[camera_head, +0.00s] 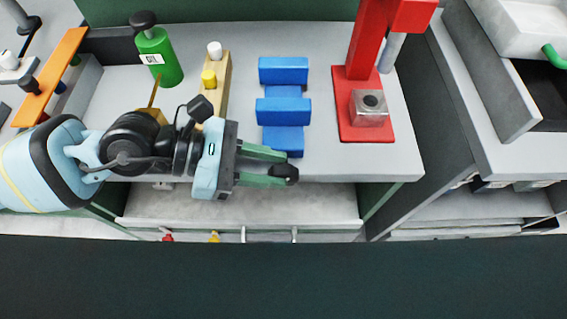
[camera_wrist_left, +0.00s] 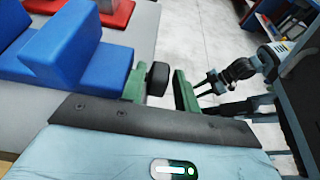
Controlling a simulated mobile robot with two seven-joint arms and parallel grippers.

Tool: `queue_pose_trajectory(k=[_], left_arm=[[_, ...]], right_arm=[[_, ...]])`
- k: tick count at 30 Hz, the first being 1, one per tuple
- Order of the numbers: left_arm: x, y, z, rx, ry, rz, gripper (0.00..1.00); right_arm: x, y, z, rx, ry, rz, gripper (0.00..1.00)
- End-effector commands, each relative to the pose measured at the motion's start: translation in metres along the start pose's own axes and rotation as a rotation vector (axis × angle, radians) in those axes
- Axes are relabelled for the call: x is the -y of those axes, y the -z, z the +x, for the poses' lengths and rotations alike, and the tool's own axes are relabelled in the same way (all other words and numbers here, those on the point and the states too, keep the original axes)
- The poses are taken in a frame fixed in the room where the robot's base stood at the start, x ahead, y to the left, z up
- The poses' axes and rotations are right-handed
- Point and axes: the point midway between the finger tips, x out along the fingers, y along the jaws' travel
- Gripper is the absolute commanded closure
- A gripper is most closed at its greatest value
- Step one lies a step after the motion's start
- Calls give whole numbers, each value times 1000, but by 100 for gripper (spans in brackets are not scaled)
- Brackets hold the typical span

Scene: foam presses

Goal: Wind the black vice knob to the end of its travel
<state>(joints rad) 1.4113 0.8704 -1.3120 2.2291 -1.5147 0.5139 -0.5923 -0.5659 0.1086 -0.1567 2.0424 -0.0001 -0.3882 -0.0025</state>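The blue vice (camera_head: 283,110) stands on the grey bench, with its blue jaws also at the left of the left wrist view (camera_wrist_left: 65,50). Its black knob (camera_head: 286,173) is at the bench's front edge, below the blue body. My left gripper (camera_head: 280,168) reaches in from the left with its green fingers at the knob. In the left wrist view the knob (camera_wrist_left: 157,78) lies between the two fingers, close to the left one, with a narrow gap by the right one. My right gripper (camera_wrist_left: 203,88) hangs away over the floor, its fingers apart and empty.
A red press (camera_head: 362,100) with a metal block stands right of the vice. Open floor lies before the bench.

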Motion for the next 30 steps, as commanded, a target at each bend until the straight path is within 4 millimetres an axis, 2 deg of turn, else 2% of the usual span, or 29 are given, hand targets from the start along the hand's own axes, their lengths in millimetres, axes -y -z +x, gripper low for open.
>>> queue_pose_trajectory(k=[6, 16, 17, 24, 30], left_arm=[[0, -1, 21, 1, 0, 1, 69], [0, 0, 26, 0, -1, -1, 69], [0, 0, 26, 0, -1, -1, 70], [0, 0, 26, 0, -1, -1, 100], [0, -2, 25, -20, 0, -1, 100]], right_arm=[[1, 0, -6, 3, 0, -1, 64], [1, 0, -6, 4, 0, 0, 64], [1, 0, -6, 3, 0, 0, 64], [0, 3, -5, -4, -1, -2, 64], [-1, 17, -8, -25, -3, -5, 64]])
